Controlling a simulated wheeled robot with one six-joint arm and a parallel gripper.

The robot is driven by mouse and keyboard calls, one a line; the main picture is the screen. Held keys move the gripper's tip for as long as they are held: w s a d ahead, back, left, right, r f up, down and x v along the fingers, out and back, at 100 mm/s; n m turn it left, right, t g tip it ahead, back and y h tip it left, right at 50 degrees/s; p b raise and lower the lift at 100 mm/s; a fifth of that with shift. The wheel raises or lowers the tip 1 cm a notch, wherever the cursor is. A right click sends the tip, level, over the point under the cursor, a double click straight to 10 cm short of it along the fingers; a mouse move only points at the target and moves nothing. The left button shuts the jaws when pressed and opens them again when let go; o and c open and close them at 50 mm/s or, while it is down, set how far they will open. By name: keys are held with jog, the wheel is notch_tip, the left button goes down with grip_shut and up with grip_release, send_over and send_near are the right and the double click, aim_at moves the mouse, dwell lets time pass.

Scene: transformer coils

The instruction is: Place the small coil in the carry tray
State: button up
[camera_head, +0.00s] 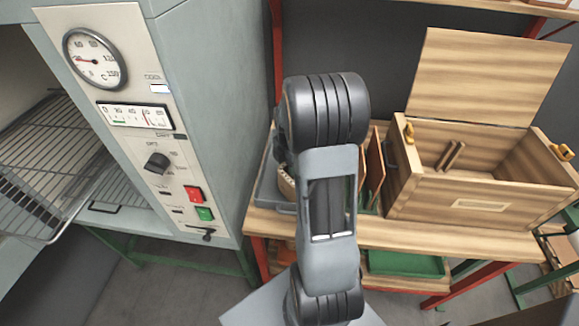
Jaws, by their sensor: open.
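My arm stands in the middle of the head view and my gripper does not show; the arm's upper links hide what lies behind them. A grey tray (264,186) stands on the wooden bench just left of the arm, and only its left part shows. A small beige, ridged piece (286,184) shows at the arm's left edge, in or by this tray. It may be a coil, but too little shows to tell. No other coil shows clearly.
A grey oven (215,110) with dial and buttons stands left, its wire racks (60,165) showing. A wooden box (470,195) with raised lid stands right on the bench (420,237). Upright brown panels (374,165) stand between arm and box. A green tray (405,264) lies below.

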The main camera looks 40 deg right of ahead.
notch_tip(320, 180, up, 10)
jog(key=shift+f, duration=0.1)
jog(key=shift+a+r, duration=0.2)
jog(key=shift+r, duration=0.1)
jog(key=s+a+r+m+t, duration=0.1)
jog(key=s+a+m, duration=0.4)
jog(key=a+m, duration=0.4)
jog(key=s+a+r+m+t, duration=0.1)
jog(key=s+a+m+t, duration=0.1)
jog(key=s+a+m, duration=0.4)
jog(key=a+m, duration=0.3)
jog(key=shift+s+a+r, duration=0.2)
jog(key=shift+s+r, duration=0.05)
jog(key=shift+s, duration=0.05)
